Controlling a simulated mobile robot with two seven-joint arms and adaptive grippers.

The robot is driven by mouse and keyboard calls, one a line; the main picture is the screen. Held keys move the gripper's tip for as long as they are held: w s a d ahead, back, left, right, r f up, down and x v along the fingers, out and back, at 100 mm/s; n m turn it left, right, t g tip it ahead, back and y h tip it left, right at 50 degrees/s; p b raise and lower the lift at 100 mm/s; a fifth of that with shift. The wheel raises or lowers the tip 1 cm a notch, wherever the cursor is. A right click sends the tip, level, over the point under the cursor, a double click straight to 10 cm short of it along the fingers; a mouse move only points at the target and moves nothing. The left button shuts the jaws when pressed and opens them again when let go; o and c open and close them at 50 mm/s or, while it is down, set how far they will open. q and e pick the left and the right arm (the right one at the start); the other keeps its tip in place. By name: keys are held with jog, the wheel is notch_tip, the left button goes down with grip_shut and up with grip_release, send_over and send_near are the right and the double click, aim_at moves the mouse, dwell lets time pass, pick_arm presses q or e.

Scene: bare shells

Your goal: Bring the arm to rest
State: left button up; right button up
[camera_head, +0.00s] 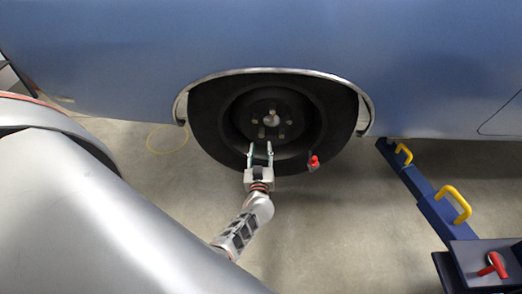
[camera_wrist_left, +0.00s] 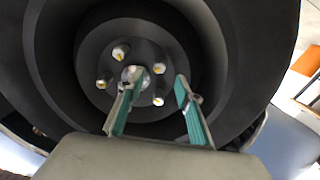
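My left gripper (camera_head: 260,146) is in front of the lower part of a dark wheel (camera_head: 214,112) under a blue car body. Its two fingers are apart with nothing between them. In the left wrist view the open gripper (camera_wrist_left: 158,80) points at the wheel hub (camera_wrist_left: 108,68), which carries several bright lug nuts with yellowish centres. I cannot tell whether the fingertips touch the wheel. My right gripper is not in view.
The blue car body (camera_head: 270,35) spans the top. A small red-topped thing (camera_head: 314,161) is at the tyre's lower right. A blue stand (camera_head: 411,178) with yellow handles and a red knob (camera_head: 492,264) is at right. A thin yellow ring (camera_head: 149,146) lies left; grey floor (camera_head: 330,235) is clear below.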

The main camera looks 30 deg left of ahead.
pick_arm(q)
jog(key=shift+s+d+f, duration=0.1)
jog(key=shift+d+f, duration=0.05)
jog(key=shift+d, duration=0.1)
jog(key=s+d+f+m+g+h, duration=0.1)
jog(key=s+d+m+g+h, duration=0.1)
jog(key=s+d+m+h, duration=0.4)
jog(key=s+d+f+m+g+h, duration=0.2)
jog(key=s+d+m+h, duration=0.4)
jog(key=s+d, duration=0.6)
jog(key=s, duration=0.8)
jog(key=shift+s+f+g, duration=0.15)
jog(key=shift+f+g, duration=0.1)
jog(key=shift+g, duration=0.05)
